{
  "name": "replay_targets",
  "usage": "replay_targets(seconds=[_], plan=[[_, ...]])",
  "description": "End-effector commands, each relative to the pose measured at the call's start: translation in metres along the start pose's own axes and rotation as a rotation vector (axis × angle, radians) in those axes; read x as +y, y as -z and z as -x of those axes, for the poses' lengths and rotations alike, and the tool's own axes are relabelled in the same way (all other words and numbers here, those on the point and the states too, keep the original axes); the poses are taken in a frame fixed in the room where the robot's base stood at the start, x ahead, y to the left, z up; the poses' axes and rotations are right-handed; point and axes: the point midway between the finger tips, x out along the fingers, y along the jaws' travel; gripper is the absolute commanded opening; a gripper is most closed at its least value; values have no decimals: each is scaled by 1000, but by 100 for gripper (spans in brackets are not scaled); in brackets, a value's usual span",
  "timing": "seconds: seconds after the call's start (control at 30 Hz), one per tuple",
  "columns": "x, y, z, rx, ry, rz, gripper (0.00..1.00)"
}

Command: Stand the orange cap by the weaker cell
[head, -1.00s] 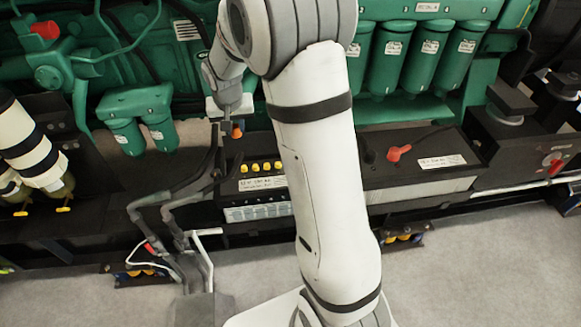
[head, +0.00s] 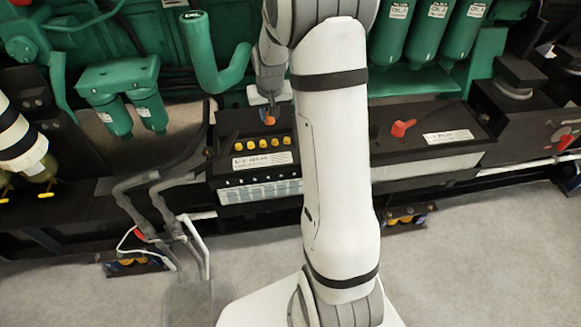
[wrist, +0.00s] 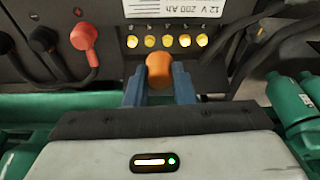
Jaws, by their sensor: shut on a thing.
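My gripper (head: 270,119) is shut on the small orange cap (head: 270,112). In the wrist view the cap (wrist: 159,68) sits between the two blue-grey fingertips (wrist: 159,80). The left battery (head: 225,168) has a row of several yellow cell caps (head: 264,143) on top, a white label and a pale, see-through front. In the wrist view the held cap is just short of the yellow caps (wrist: 167,41), near the middle of the row. I cannot tell from these frames which cell is weaker, nor the cap's height above the battery.
Black cables run at the left battery's left side. Green filters (head: 120,115) and engine parts stand behind. Grey floor (head: 470,240) lies in front.

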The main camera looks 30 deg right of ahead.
Motion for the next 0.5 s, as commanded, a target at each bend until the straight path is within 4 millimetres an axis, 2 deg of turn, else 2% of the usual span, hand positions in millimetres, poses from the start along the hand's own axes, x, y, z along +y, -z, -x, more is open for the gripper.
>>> replay_targets(seconds=[0.03, 0.2, 0.37, 0.5], plan=[[17, -8, -27, 0, 1, 2, 1], [52, -18, -57, 7, 7, 38, 1], [64, -24, -72, 9, 9, 53, 1], [64, -31, -97, 7, 9, 57, 1]])
